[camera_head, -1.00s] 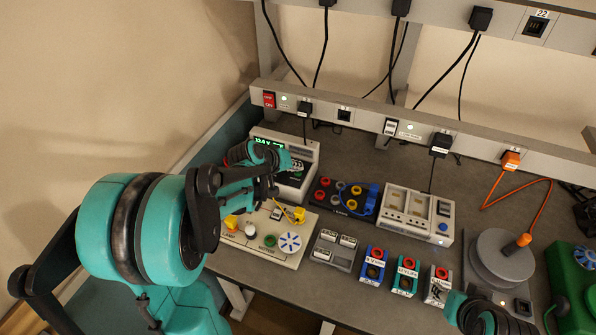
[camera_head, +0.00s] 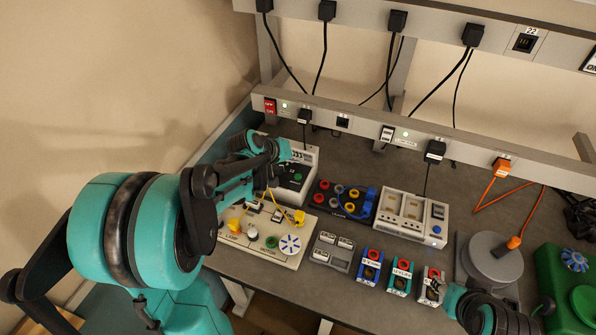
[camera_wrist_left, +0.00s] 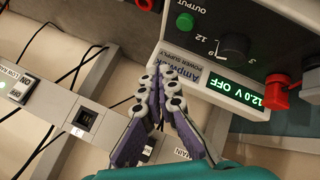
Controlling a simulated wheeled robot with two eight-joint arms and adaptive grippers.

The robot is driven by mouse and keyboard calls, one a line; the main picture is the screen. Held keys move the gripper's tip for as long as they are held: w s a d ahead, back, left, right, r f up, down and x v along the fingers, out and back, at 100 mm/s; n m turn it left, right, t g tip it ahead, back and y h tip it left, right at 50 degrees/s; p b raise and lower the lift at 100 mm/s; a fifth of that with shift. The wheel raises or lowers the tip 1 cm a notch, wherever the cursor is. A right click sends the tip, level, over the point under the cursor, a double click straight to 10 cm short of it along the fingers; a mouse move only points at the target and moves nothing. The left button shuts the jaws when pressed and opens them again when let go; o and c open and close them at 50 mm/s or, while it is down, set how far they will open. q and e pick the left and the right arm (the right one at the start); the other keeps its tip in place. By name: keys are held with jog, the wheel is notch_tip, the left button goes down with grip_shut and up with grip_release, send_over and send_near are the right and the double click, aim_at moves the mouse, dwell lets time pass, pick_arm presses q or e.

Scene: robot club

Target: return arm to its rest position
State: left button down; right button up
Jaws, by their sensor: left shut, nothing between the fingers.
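My left arm comes in from the left in the head view, bent at its elbow, its forearm reaching over the back left of the bench. My left gripper (camera_head: 285,150) is in front of the power supply (camera_head: 303,158) and partly covers it. In the left wrist view the left gripper (camera_wrist_left: 165,76) is shut and empty, its fingertips together, close to the label side of the power supply (camera_wrist_left: 225,75). Whether they touch is unclear. The display there reads 12.0 V OFF. My right arm shows at the lower right of the head view; its gripper's fingers are not clear.
A lamp and motor board (camera_head: 283,250) lies below the left forearm. A socket board (camera_head: 325,192), a white instrument (camera_head: 388,220), small blocks (camera_head: 370,268) and a grey round stand (camera_head: 485,258) fill the bench. A socket rail (camera_head: 460,140) with hanging cables runs behind.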

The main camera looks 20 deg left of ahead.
pick_arm(q)
jog(key=shift+r, duration=0.2)
dwell(0.3)
jog(key=s+d+f+m+y+b, duration=0.1)
jog(key=s+d, duration=0.4)
jog(key=s, duration=0.6)
jog(key=s+d+f+m+g+y+b, duration=0.1)
jog(key=s+d+m+b, duration=0.3)
jog(key=s, duration=0.8)
jog(key=shift+s+d+f+m+g, duration=0.15)
jog(key=shift+d+f+m+g, duration=0.15)
jog(key=shift+d+f+m, duration=0.55)
jog(key=shift+d+r+n, duration=0.15)
jog(key=shift+r+n, duration=0.1)
jog(key=shift+n, duration=0.1)
